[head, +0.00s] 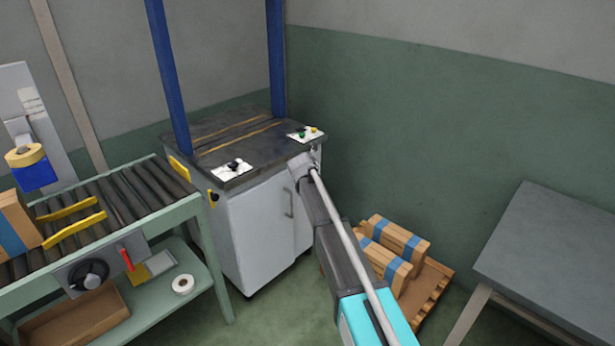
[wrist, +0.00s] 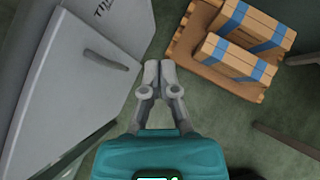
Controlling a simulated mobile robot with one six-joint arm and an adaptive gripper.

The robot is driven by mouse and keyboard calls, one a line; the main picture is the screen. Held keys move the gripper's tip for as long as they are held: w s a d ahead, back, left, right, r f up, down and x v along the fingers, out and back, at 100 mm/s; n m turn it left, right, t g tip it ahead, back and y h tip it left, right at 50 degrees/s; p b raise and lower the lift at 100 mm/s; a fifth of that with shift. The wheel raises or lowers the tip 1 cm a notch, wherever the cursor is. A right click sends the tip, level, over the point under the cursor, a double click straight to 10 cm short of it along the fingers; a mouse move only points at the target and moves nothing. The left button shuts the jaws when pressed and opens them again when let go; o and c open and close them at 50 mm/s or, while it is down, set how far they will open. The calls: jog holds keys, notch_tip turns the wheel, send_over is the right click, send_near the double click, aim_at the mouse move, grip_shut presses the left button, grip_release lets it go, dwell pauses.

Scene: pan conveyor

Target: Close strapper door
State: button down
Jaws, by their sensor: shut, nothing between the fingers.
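The strapper (head: 252,222) is a pale grey cabinet with a dark worktop (head: 215,128) and blue posts. Its door (head: 262,235) with a bar handle (head: 289,203) is on the front; my arm covers part of the front's right side. In the wrist view the door (wrist: 75,85) and its handle (wrist: 105,60) lie left of my gripper (wrist: 160,68). The door's edge looks slightly proud of the lettered panel (wrist: 115,15); I cannot tell how far it stands open. My gripper is shut and empty, beside the door's edge, and I see no clear contact.
A pallet (head: 428,290) with strapped boxes (head: 400,240) stands right of the cabinet, close to my arm; the boxes (wrist: 240,55) also show in the wrist view. A roller conveyor (head: 120,200) is at left. A grey table (head: 550,250) is at right. Some green floor is clear.

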jog(key=shift+s+d+r+p, duration=0.35)
jog(key=shift+d+r+p, duration=0.1)
jog(key=shift+r, duration=0.1)
jog(key=shift+s+d+r+p, duration=0.3)
jog(key=shift+d+r, duration=0.1)
jog(key=shift+r, duration=0.1)
jog(key=s+d+f+m+g, duration=0.2)
jog(key=s+d+m, duration=0.5)
jog(key=s+m, duration=0.25)
jog(key=s+d+f+m+g, duration=0.2)
jog(key=s+d+m+g, duration=0.1)
jog(key=s+d+m, duration=0.6)
jog(key=s+d+f+m+g+y, duration=0.1)
jog(key=s+d+m+g, duration=0.15)
jog(key=s+m, duration=0.7)
jog(key=s+d+f+m+g+y, duration=0.1)
jog(key=s+d+m, duration=0.35)
jog(key=s, duration=0.75)
notch_tip(320, 180, up, 24)
jog(key=a+m+p, duration=0.1)
jog(key=a+p, duration=0.1)
jog(key=p, duration=2.1)
jog(key=shift+f, duration=0.15)
